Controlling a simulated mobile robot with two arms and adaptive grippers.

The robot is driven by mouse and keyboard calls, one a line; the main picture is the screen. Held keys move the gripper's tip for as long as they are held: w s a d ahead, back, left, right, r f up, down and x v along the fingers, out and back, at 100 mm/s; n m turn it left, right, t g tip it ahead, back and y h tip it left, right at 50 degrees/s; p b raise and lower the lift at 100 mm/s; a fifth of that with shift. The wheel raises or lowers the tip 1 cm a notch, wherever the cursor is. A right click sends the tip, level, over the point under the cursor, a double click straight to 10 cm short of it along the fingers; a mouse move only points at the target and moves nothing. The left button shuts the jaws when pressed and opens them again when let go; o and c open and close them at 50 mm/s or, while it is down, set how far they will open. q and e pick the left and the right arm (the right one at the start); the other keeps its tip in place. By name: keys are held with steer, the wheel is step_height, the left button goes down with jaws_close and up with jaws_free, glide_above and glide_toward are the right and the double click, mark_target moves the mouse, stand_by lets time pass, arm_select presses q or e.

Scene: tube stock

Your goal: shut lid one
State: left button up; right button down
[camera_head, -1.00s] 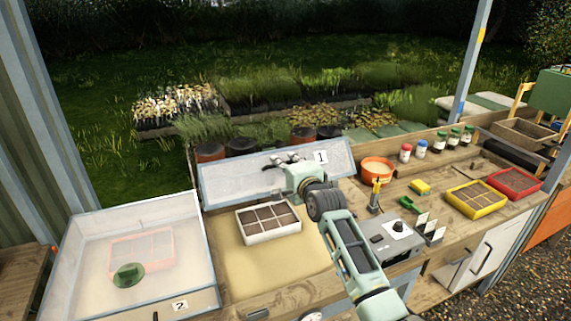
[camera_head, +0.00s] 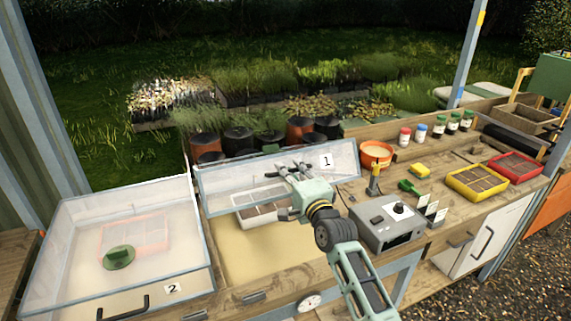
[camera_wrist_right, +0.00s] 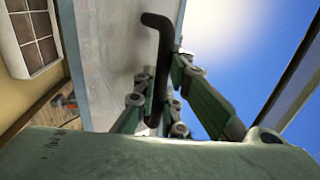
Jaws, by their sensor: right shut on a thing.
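Lid one (camera_head: 325,178) is a clear, grey-framed panel with a "1" label. It stands tilted open over the sandy-floored left-middle bay. My right gripper (camera_head: 289,172) is at the lid's upper edge, shut on its dark handle (camera_wrist_right: 157,75), which passes between the fingers in the right wrist view. A white seed tray (camera_head: 262,215) with brown cells sits in the bay, partly behind the lid and my gripper. It also shows in the right wrist view (camera_wrist_right: 32,38). My left gripper is in neither view.
Lid two (camera_head: 75,225) is closed at the left, with a green round item (camera_head: 119,257) on it or seen through it. A grey control box (camera_head: 386,222) stands right of the bay. Yellow (camera_head: 477,182) and red (camera_head: 515,167) trays lie farther right.

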steer(key=s+d+f+t+b, duration=0.1)
steer(key=s+f+b, duration=0.3)
steer(key=f+b, duration=0.4)
steer(key=s+d+f+t+b, duration=0.1)
steer(key=s+f+b, duration=0.3)
steer(key=f+b, duration=0.5)
step_height(320, 180, down, 5)
steer(key=shift+s+d+r+y, duration=0.15)
steer(key=shift+s+d+y, duration=0.15)
steer(key=shift+s+d, duration=0.1)
steer(key=c, duration=2.1)
jaws_free()
steer(key=shift+s+r, duration=0.1)
steer(key=v, duration=1.2)
